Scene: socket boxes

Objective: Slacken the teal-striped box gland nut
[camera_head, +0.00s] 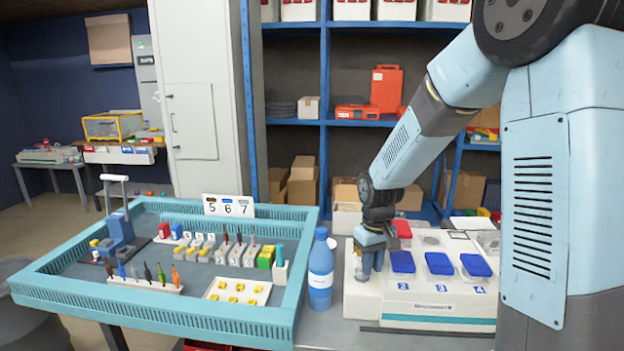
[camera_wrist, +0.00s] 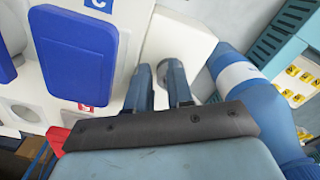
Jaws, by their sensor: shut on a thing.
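The teal-striped box (camera_head: 420,308) is white, with a teal stripe low on its front and blue lids on top. It stands on the bench at the right. My gripper (camera_head: 366,268) points down at the left end of this box. In the wrist view my gripper (camera_wrist: 160,92) has its two fingers close together over a white part of the box. A grey round piece, seemingly the gland nut (camera_wrist: 165,68), shows at the fingertips, partly covered by the right finger. My gripper is shut on it. In the head view the fingers hide the nut.
A blue bottle (camera_head: 320,272) stands close left of the box and my gripper. A teal-rimmed tray (camera_head: 190,318) with tools and small parts fills the left of the bench. A red piece (camera_head: 402,229) sits behind the blue lids. Shelves stand behind.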

